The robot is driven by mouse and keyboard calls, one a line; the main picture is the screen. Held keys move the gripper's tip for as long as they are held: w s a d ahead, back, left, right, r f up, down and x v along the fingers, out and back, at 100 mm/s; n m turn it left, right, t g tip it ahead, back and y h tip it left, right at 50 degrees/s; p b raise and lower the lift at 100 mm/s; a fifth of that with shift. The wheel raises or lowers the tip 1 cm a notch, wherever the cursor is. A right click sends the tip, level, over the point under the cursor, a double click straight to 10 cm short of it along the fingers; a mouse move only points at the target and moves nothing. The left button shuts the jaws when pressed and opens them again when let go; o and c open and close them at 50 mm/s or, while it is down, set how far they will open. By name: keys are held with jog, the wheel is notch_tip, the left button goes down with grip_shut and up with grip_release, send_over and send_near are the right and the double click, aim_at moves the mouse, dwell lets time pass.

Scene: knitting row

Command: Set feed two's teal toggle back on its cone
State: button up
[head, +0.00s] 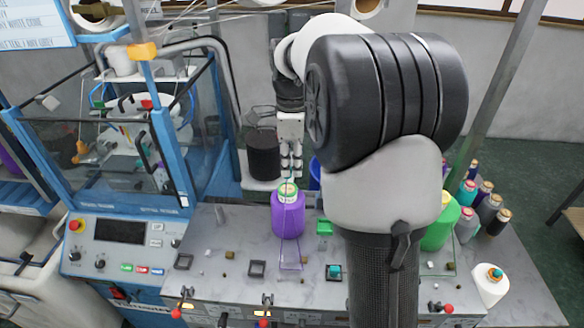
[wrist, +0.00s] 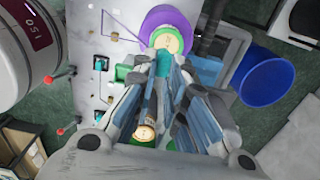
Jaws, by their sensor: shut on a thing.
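My gripper (head: 290,174) points down just above the top of a purple cone (head: 288,220) in the head view. In the wrist view its fingers (wrist: 164,74) are closed around a small teal piece (wrist: 164,62), which appears to be the toggle. The piece lies right at the cream and green top (wrist: 168,41) of the purple cone (wrist: 185,18). I cannot tell whether it touches the cone. The cone stands upright. The fingers hide the lower part of the teal piece.
Another teal piece (head: 334,271) sits on a dark square base on the grey bench (head: 215,270). A green block (head: 324,228) stands right of the purple cone. A green cone (head: 440,228) is beside my arm. A blue bin (wrist: 265,82) stands off the bench.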

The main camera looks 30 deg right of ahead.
aim_at(291, 173)
jog(key=shift+f, duration=0.15)
jog(key=shift+f+b, duration=1.65)
jog(key=shift+f, duration=0.45)
jog(key=shift+s+f, duration=0.1)
jog(key=shift+f, duration=0.3)
jog(key=shift+c, duration=0.2)
jog(key=o, duration=0.7)
jog(key=shift+o, duration=0.4)
jog(key=shift+r, duration=0.1)
notch_tip(291, 173, up, 12)
